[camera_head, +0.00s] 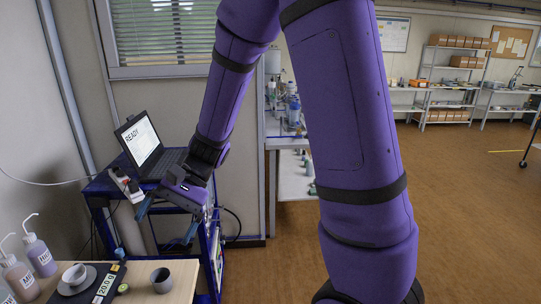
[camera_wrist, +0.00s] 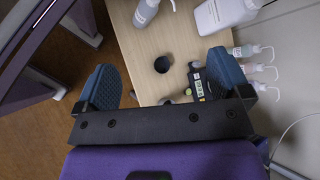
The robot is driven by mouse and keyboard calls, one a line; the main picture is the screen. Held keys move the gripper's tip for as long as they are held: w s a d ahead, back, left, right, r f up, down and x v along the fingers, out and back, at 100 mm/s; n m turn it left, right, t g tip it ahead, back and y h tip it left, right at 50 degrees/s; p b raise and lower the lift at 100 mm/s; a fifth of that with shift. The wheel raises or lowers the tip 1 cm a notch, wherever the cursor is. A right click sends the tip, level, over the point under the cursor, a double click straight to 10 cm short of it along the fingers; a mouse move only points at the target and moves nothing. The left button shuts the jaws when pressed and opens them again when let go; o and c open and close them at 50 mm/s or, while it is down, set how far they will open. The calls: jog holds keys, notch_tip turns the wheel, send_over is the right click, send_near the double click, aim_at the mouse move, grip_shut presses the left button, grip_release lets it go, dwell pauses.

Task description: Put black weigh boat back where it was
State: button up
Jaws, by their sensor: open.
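A small dark round cup (camera_head: 161,280), the only dark vessel I can make out, stands upright on the light wooden table (camera_head: 182,268); I cannot tell for sure that it is the black weigh boat. It also shows in the wrist view (camera_wrist: 162,64), seen between my fingers. A black scale (camera_head: 104,284) reading about 20.0 g stands left of it, with a light bowl (camera_head: 75,272) on its round plate. My gripper (camera_head: 167,221) has its blue fingers wide apart and nothing between them. It is in the air above and beyond the table, clear of the cup.
Several pump bottles (camera_head: 38,255) line the table's left side. A white jug (camera_wrist: 222,12) and another bottle (camera_wrist: 146,11) stand at the table's far end in the wrist view. A blue-framed cart (camera_head: 97,187) carries a laptop (camera_head: 142,141) reading READY. Open floor lies to the right.

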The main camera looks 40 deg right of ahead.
jog(key=s+d+r+n+t+h, duration=0.7)
jog(key=s+d+r+h, duration=0.3)
jog(key=s+d+r, duration=0.3)
notch_tip(320, 180, up, 3)
jog(key=s+t, duration=0.1)
jog(key=s, duration=0.1)
jog(key=shift+s+d, duration=0.35)
jog(key=shift+d, duration=0.05)
jog(key=shift+f, duration=0.15)
